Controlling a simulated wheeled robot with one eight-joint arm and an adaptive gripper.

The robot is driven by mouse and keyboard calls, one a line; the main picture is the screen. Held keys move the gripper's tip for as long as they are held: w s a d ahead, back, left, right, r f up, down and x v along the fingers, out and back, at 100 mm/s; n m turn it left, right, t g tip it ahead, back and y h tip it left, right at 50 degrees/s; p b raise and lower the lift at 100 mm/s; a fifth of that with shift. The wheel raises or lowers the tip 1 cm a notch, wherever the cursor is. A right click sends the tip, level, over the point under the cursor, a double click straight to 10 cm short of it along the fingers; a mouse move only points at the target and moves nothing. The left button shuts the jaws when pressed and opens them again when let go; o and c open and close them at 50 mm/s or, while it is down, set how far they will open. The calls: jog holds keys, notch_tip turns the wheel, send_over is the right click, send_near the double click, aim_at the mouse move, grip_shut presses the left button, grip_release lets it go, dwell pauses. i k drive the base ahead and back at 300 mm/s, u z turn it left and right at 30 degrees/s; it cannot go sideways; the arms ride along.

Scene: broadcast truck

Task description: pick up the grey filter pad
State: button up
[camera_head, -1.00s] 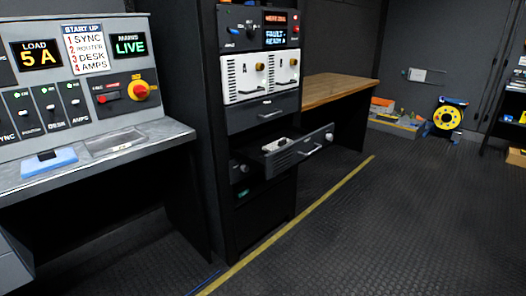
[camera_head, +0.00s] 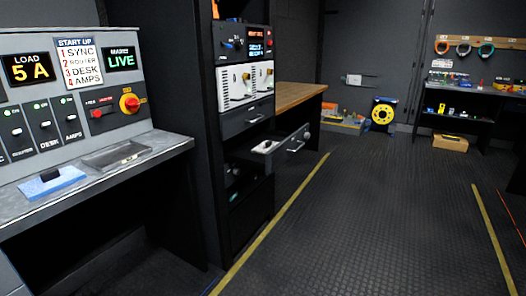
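I cannot make out a thing that is surely the grey filter pad. A flat grey rectangle (camera_head: 118,154) lies on the console's desk at the left; I cannot tell whether it is a pad, a tray or a recess. My gripper is not in view.
A blue block with a black top (camera_head: 52,183) lies on the desk (camera_head: 165,150). The rack (camera_head: 215,130) stands beside it, with a wooden bench (camera_head: 295,95) behind. A yellow cable reel (camera_head: 383,114) and shelves (camera_head: 470,95) are at the back. The floor (camera_head: 385,200) is clear.

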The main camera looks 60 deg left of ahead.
aim_at(265, 146)
jog(key=u, duration=2.4)
jog(key=i, duration=1)
jog(key=z, duration=1.4)
jog(key=k, duration=0.2)
jog(key=u, duration=0.05)
